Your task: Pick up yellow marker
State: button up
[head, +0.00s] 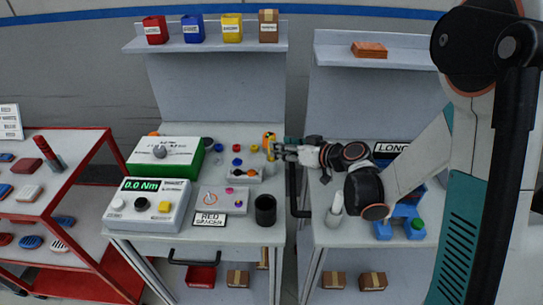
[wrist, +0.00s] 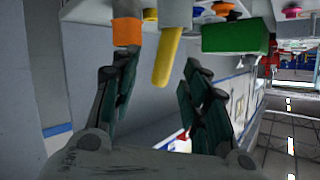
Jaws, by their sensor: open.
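The yellow marker (wrist: 168,57) is a rounded yellow stick in the wrist view, its free end between the fingertips. My gripper (wrist: 161,62) is open, with a dark green finger on each side of the marker; gaps show on both sides and neither finger is closed on it. In the head view, my gripper (head: 276,151) reaches in from the right at the right rear of the left bench. A yellow and orange thing (head: 269,141) stands at its fingertips there, and the fingers partly cover it.
An orange block (wrist: 127,31) is by the left finger, and a green block (wrist: 235,37) lies to the right in the wrist view.

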jog(key=shift+s+b+x, duration=0.25)
jog(key=shift+b+x, duration=0.85)
jog(key=shift+x, duration=1.6)
jog(key=shift+a+f, duration=0.15)
jog(key=shift+c, duration=0.6)
grip_shut()
